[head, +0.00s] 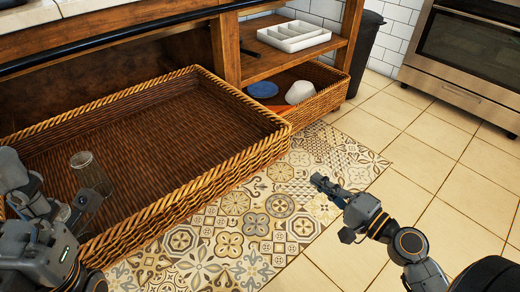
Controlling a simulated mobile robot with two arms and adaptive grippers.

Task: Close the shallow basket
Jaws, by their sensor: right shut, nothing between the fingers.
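A large, shallow wicker basket (215,193) juts far out from under the wooden unit, over the patterned rug. A clear glass (91,172) stands inside it near its left end. My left gripper (82,208) is at the basket's left end, near the glass; its fingers are too unclear to tell open from shut, and contact with the rim cannot be told. My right gripper (318,181) is shut and empty, over the rug to the right of the basket's front wall and apart from it.
A smaller wicker basket (324,98) under the shelf holds a blue plate (262,89) and a white bowl (299,92). A white tray (293,37) sits on the shelf above. A dark bin (365,50) and an oven (465,50) stand behind. The tiled floor at right is clear.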

